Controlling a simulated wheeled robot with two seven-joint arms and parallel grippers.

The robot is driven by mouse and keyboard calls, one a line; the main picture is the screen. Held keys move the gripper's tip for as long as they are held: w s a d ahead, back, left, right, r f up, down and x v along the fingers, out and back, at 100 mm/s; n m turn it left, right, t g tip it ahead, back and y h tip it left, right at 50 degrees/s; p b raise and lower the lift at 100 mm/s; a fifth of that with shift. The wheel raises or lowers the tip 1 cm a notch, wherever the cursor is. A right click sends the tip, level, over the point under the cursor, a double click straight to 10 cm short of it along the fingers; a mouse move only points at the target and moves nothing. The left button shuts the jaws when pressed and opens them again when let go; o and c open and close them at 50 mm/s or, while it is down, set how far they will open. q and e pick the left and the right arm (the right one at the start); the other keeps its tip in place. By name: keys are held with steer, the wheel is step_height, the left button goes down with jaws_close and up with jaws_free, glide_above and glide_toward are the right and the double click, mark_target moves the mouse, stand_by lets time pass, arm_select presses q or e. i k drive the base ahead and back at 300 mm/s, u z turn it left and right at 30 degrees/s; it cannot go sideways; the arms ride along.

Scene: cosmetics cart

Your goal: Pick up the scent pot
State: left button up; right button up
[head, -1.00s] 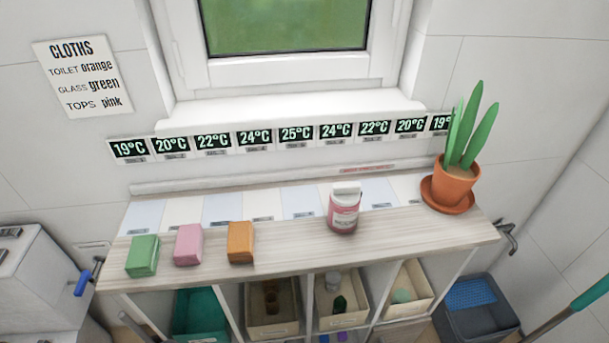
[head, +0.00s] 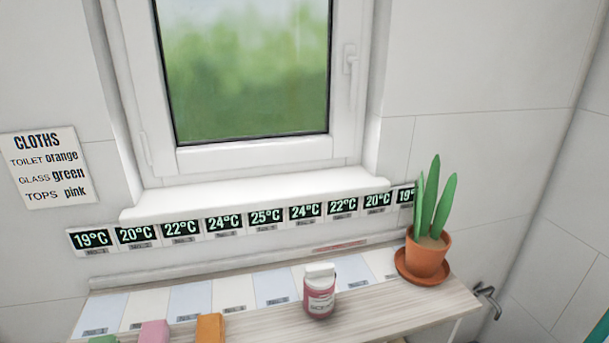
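A small pink pot with a white lid and a pale label (head: 319,293), which looks like the scent pot, stands upright on the wooden shelf top (head: 400,306). It stands in front of the row of pale blue and cream marked strips, right of the middle. Its label is too small to read. Neither of my grippers is in the head view, and nothing touches the pot.
A potted plant (head: 427,254) on a terracotta saucer stands at the shelf's right end. Green (head: 103,339), pink (head: 154,332) and orange (head: 210,328) blocks sit at the front left. Temperature displays (head: 265,217) line the wall. The shelf between pot and plant is clear.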

mark_target(318, 303)
steer(key=z, duration=0.15)
steer(key=k, duration=1)
steer(key=u, duration=1.15)
steer(key=i, duration=0.7)
steer(key=z, duration=0.5)
steer(key=i, duration=0.55)
steer(key=z, duration=0.55)
